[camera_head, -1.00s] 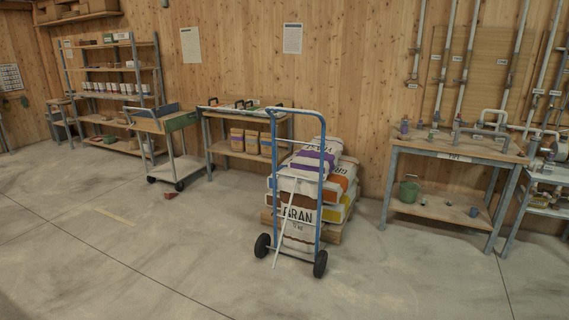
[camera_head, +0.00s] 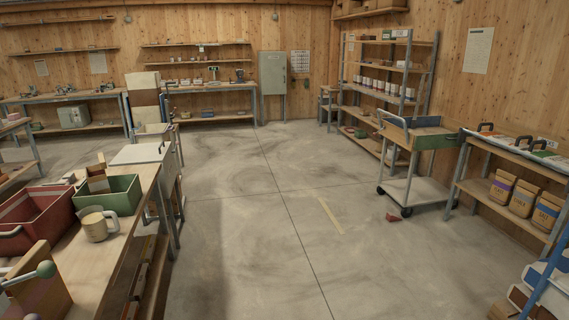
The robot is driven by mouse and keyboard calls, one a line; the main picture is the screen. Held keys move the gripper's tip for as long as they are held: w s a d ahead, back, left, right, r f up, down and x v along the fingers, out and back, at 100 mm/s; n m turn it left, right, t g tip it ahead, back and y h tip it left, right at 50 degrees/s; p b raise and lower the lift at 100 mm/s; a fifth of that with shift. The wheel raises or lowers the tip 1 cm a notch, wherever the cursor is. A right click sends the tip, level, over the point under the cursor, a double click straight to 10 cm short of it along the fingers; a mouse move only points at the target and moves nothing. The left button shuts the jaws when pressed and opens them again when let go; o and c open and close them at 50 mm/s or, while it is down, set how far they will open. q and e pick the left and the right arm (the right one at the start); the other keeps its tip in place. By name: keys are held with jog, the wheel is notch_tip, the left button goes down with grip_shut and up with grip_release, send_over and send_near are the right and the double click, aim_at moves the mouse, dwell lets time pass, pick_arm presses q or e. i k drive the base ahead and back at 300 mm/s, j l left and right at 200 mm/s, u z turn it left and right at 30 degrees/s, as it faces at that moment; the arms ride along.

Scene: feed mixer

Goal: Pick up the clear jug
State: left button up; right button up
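I cannot make out a clear jug for certain. A cream or beige mug-like jug (camera_head: 97,226) with a handle stands upright on the near workbench (camera_head: 120,255) at the left. It looks opaque, and I cannot tell if it is the clear one. It stands in front of a green bin (camera_head: 122,196), beside a larger red bin (camera_head: 28,222). Neither of my grippers shows in the head view.
A wooden piece with a green knob (camera_head: 46,269) is at the lower left. Open concrete floor (camera_head: 270,230) fills the middle. A wheeled cart (camera_head: 415,185) stands at the right, with a small red object (camera_head: 393,217) on the floor near it. Shelves (camera_head: 385,100) line the wall behind.

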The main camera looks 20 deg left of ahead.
aim_at(92, 219)
jog(key=i+j+u, duration=0.25)
jog(key=i+u, duration=0.15)
jog(key=i, duration=0.25)
jog(key=i+u, duration=0.35)
jog(key=i, duration=0.25)
jog(key=i+l+u, duration=0.15)
jog(key=i+u, duration=0.25)
jog(key=i, duration=0.25)
jog(key=i+l+u, duration=0.15)
jog(key=i+u, duration=0.35)
jog(key=i+l+u, duration=0.25)
jog(key=u, duration=0.25)
jog(key=i+l+u, duration=0.7)
jog(key=l+u, duration=0.25)
jog(key=l, duration=0.1)
